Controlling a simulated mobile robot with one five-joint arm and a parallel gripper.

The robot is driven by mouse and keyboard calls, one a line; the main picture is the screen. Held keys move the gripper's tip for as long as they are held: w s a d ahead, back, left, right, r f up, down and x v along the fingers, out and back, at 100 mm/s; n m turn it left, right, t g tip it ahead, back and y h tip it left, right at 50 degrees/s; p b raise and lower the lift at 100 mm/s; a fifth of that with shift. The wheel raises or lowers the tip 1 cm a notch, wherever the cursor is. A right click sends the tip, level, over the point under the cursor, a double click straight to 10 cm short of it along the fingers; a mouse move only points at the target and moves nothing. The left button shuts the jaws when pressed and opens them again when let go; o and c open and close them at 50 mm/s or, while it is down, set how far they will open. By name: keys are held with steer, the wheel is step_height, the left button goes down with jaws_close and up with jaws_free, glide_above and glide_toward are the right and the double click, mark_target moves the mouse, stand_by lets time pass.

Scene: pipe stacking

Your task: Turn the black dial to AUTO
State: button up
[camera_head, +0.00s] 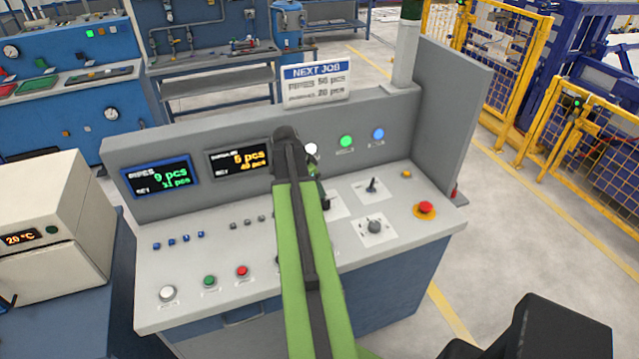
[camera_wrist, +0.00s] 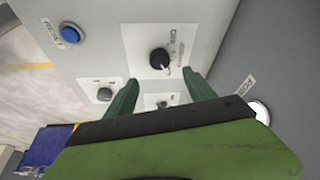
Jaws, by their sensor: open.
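In the wrist view a black dial (camera_wrist: 159,58) sits on a white plate, with a light pointer mark on its lower right side. In the head view my gripper (camera_head: 320,192) hangs over the console's sloped panel, and my arm hides part of the controls there.
The wrist view also shows a grey knob (camera_wrist: 105,94), another control (camera_wrist: 162,104) between the fingers and a blue button (camera_wrist: 71,34). In the head view a lever switch (camera_head: 372,186), a knob (camera_head: 375,227) and a red button (camera_head: 425,207) stand right of my arm.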

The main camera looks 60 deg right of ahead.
steer(key=p+v, duration=0.5)
steer(key=v, duration=0.2)
steer(key=shift+a+r, duration=0.1)
